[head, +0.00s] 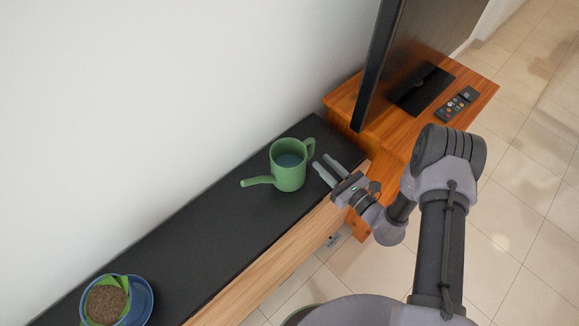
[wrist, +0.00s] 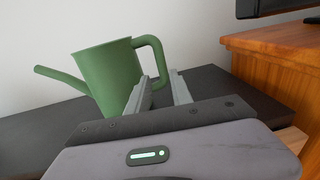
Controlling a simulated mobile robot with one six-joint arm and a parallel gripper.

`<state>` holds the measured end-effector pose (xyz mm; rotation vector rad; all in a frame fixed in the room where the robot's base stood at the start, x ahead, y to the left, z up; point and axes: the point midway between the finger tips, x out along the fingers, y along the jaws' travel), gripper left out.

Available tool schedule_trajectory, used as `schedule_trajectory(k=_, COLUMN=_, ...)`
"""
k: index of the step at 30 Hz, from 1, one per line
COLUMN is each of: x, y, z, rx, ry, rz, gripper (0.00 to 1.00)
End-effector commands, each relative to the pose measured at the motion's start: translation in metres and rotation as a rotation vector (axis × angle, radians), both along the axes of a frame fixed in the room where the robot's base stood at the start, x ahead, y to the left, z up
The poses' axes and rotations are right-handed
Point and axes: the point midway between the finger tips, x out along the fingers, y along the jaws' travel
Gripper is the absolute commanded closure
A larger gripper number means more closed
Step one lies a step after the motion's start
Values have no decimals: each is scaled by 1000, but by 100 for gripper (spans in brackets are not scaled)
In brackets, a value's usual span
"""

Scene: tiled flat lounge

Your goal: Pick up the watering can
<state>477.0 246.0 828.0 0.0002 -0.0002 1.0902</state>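The green watering can (head: 289,168) stands upright on a black-topped bench. Its spout points left and its handle is on the right. Something bluish shows inside it in the head view. My gripper (head: 324,170) is just right of the can, level with its handle side, with its two fingers apart and nothing seen between them. In the wrist view the watering can (wrist: 108,76) is ahead and to the left, and its handle rises behind the open gripper fingers (wrist: 158,90). The lower part of the can and handle is hidden by the left finger and the gripper body.
The bench (head: 215,225) runs along a white wall. A blue pot with saucer (head: 147,295) stands at its near left end. A wooden stand (head: 400,125) with a screen (head: 410,60) and a remote (head: 457,104) adjoins it at right. The bench middle is clear.

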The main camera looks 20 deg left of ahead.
Motion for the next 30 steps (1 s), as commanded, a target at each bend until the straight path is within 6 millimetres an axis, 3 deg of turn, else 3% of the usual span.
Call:
schedule_trajectory(k=12, x=33, y=57, z=-6, rx=0, ry=-1, rz=3, gripper=73)
schedule_trajectory(k=19, x=35, y=61, z=-4, rx=0, ry=1, rz=1, gripper=73)
schedule_trajectory(k=20, x=35, y=61, z=-4, rx=0, ry=1, rz=1, gripper=75)
schedule_trajectory(k=24, x=35, y=60, z=-4, rx=0, ry=1, rz=1, gripper=100)
schedule_trajectory(k=30, x=35, y=60, z=-4, rx=0, ry=1, rz=1, gripper=100)
